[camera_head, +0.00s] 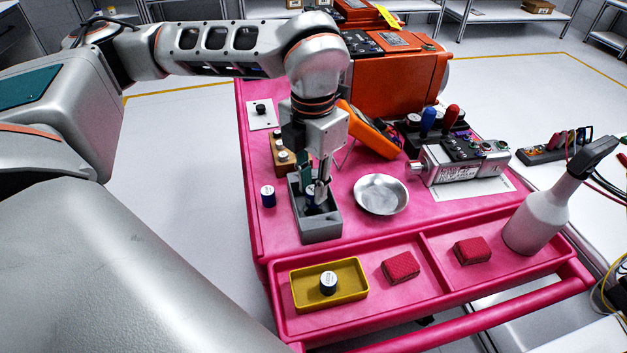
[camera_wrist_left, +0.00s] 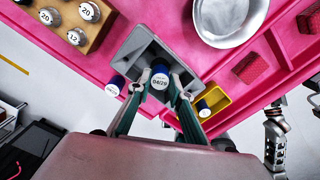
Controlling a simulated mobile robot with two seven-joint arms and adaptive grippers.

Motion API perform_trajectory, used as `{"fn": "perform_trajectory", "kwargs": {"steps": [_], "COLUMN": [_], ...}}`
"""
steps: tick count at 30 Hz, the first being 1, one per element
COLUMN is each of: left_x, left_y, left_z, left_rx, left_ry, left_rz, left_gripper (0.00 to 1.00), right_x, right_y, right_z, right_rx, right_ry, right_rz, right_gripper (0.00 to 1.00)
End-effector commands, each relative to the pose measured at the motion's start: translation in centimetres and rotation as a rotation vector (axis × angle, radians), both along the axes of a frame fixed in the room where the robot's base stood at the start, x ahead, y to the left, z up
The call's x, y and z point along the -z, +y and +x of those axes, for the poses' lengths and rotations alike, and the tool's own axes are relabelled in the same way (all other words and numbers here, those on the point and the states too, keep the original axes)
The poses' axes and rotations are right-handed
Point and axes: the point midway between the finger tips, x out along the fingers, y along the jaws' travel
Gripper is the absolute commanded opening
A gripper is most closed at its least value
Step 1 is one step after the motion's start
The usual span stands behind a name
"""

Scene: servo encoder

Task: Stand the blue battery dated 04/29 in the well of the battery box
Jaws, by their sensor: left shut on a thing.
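My left gripper (camera_head: 318,190) points down over the grey battery box (camera_head: 321,231) and is shut on a blue battery with a white top. In the left wrist view the held battery (camera_wrist_left: 160,77) reads 04/29 and sits between the fingertips (camera_wrist_left: 161,92), within the outline of the box (camera_wrist_left: 132,42). It looks upright. The fingers hide part of it, and I cannot tell how deep in the well it is. Another blue battery (camera_head: 268,196) stands on the pink cart left of the box; it also shows in the left wrist view (camera_wrist_left: 114,86).
A yellow tray (camera_head: 358,294) holding a battery (camera_head: 328,284) and red blocks (camera_head: 401,267) are in front.

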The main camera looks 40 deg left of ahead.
Motion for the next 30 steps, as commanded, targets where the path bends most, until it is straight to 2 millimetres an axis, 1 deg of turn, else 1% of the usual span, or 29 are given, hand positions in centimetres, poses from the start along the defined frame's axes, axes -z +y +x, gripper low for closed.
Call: {"fn": "perform_trajectory", "kwargs": {"steps": [21,25,26,27,28,30], "left_x": [2.0,2.1,2.1,2.1,2.1,2.1], "left_y": [0.0,0.0,0.0,0.0,0.0,0.0], "left_z": [0.0,0.0,0.0,0.0,0.0,0.0], "left_rx": [0.000,-0.001,-0.001,-0.001,-0.001,-0.001], "left_ry": [0.001,0.000,0.000,0.000,0.000,0.000], "left_rz": [0.000,0.000,0.000,0.000,0.000,0.000], "left_gripper": [0.05,0.05,0.25,0.36,0.40,0.40], "right_x": [1.1,1.1,1.1,1.1,1.1,1.1], "right_y": [-0.2,-0.2,-0.2,-0.2,-0.2,-0.2], "right_z": [0.1,0.0,0.0,0.0,0.0,0.0], "right_rx": [0.002,0.002,0.002,0.002,0.002,0.002], "right_ry": [0.006,0.006,0.006,0.006,0.006,0.006], "right_rz": [-0.002,-0.002,-0.002,-0.002,-0.002,-0.002], "right_gripper": [0.40,0.40,0.40,0.40,0.40,0.40]}}
